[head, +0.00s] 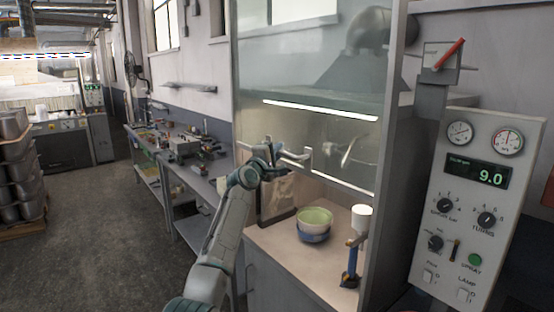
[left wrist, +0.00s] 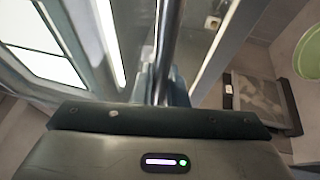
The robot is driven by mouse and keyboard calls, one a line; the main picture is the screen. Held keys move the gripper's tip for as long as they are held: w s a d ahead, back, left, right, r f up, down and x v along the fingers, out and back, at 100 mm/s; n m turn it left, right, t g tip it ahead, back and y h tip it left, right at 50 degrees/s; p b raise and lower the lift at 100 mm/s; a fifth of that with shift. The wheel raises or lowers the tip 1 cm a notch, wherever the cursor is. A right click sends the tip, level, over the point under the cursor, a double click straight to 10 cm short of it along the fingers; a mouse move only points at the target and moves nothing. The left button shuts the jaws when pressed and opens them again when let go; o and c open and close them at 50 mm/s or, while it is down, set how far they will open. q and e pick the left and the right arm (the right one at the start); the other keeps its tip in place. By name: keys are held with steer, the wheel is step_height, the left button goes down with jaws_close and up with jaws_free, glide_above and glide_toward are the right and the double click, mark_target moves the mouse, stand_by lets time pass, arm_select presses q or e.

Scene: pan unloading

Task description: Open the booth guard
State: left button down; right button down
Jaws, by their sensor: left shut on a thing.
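The booth guard (head: 300,125) is a clear panel across the front of the booth. Its lower edge hangs above the counter, leaving an opening beneath it. A pale bar handle (head: 298,156) sits on the guard's lower part. My left gripper (head: 273,152) is shut on this handle near its left end. In the left wrist view the handle (left wrist: 168,45) runs as a shiny bar down to my left gripper (left wrist: 163,85), whose fingers are mostly hidden behind the gripper body. My right gripper is in neither view.
A green bowl (head: 314,217) stacked on a blue one stands on the booth counter (head: 285,258). A blue stand with a white cup (head: 361,218) is right of them. A control panel (head: 475,200) reading 9.0 is at right. A workbench (head: 190,178) and open floor lie left.

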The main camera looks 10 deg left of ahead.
arm_select(q)
steer(key=shift+r, duration=0.25)
steer(key=c, duration=1.5)
jaws_free()
steer(key=shift+o, duration=0.2)
steer(key=shift+s+f, duration=0.1)
steer(key=b+v, duration=0.3)
steer(key=v, duration=0.7)
steer(key=shift+s+b, duration=0.3)
steer(key=shift+b, duration=0.05)
steer(key=shift+a, duration=0.15)
